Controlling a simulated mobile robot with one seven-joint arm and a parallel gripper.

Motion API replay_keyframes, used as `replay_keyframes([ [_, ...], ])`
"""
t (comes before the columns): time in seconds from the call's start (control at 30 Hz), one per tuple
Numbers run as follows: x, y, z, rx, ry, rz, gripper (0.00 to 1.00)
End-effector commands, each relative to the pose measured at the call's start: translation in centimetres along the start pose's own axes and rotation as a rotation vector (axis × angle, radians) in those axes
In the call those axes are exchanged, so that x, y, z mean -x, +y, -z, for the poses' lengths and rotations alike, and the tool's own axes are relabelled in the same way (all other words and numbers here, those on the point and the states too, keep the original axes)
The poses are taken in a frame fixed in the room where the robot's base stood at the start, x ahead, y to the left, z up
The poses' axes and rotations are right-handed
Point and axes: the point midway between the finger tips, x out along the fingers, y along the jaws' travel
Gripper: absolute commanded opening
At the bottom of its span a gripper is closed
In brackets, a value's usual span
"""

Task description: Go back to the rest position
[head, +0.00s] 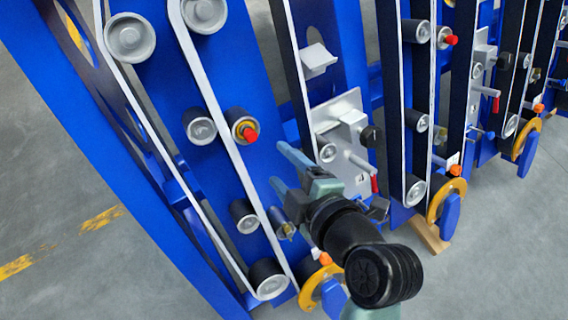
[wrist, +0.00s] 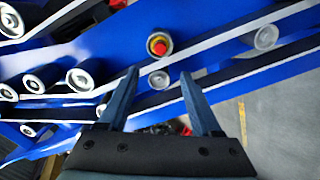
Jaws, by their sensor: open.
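My gripper (head: 279,168) is open and empty in front of the blue harvester chassis (head: 165,75) in the head view. Its two blue fingers point up and to the left, toward a roller with a red tip (head: 248,131). In the wrist view my gripper (wrist: 160,90) shows its fingers spread apart, with nothing between them but the chassis behind. The red-tipped roller (wrist: 159,45) appears there just beyond the fingertips. I cannot tell whether the fingers touch any part of the chassis.
Belts run over several grey rollers (head: 200,127) on the chassis. A silver plate with a black knob (head: 371,136) sits close to the right of my gripper. Yellow-orange rings (head: 446,199) stand low along the frame. Grey floor (head: 55,190) is open at left and right.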

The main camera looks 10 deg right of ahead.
Motion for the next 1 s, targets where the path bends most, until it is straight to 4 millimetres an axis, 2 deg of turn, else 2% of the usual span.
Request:
replay_keyframes([
  [0.43, 0.0, 0.0, 0.0, 0.0, 0.0, 0.0, 0.65],
  [0.53, 0.0, 1.7, 0.5, -0.019, -0.004, -0.033, 0.65],
  [0.57, 0.1, 2.7, 0.8, -0.032, -0.008, -0.052, 0.65],
  [0.67, 0.3, 7.3, 2.2, -0.097, -0.013, -0.145, 0.65],
  [0.77, 1.2, 13.2, 4.4, -0.189, -0.001, -0.277, 0.65],
  [0.8, 1.8, 15.5, 5.3, -0.227, 0.012, -0.331, 0.65],
  [0.87, 2.7, 18.8, 6.8, -0.285, 0.038, -0.411, 0.65],
  [1.0, 5.8, 26.0, 10.8, -0.414, 0.138, -0.592, 0.65],
])
